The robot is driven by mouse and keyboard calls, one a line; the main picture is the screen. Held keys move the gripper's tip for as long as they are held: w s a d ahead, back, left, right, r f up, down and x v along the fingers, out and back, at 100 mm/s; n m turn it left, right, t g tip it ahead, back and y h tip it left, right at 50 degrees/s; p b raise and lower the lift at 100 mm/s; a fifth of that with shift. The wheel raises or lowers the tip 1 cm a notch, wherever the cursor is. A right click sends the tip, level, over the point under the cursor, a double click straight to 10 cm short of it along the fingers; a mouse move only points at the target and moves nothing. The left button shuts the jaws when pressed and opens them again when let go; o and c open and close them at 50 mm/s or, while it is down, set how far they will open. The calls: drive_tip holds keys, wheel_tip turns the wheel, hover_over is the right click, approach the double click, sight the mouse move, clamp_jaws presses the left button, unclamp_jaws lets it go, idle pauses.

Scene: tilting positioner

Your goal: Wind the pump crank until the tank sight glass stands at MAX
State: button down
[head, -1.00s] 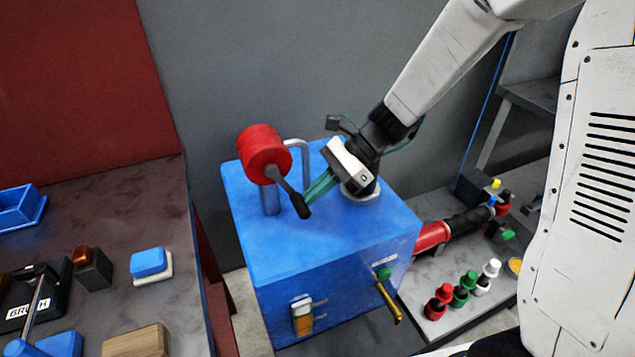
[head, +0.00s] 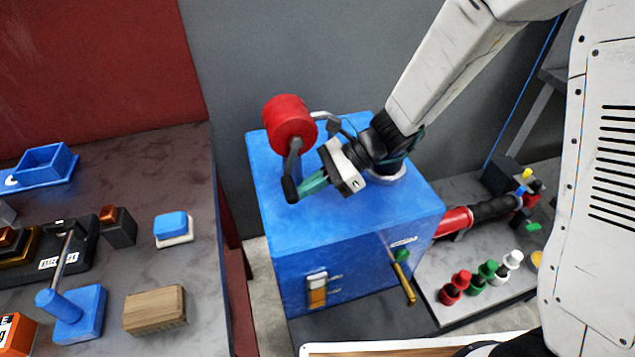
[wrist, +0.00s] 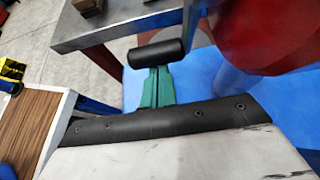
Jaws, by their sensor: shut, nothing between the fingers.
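The pump is a red drum (head: 289,122) on a post above the blue tank (head: 330,222). Its crank arm (head: 295,155) hangs nearly straight down to a black handle grip (head: 290,190). My gripper (head: 303,188), with green fingers, is shut and empty, its tips at the grip's right side. In the wrist view the shut fingers (wrist: 156,82) end against or just short of the black grip (wrist: 158,53); I cannot tell if they touch. The sight glass (head: 317,290) on the tank front shows orange in its lower part and pale above; its marks are too small to read.
A bench (head: 185,240) with blocks and a tool stands left, across a gap. Red, green and white knobs (head: 487,272) stand on the right-hand bench.

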drive_tip(key=shift+s+a, duration=0.1)
drive_tip(key=shift+a, duration=0.2)
drive_tip(key=shift+s+a+y, duration=0.15)
drive_tip(key=shift+a+y, duration=0.35)
drive_tip(key=shift+y, duration=0.2)
drive_tip(key=shift+g, duration=0.3)
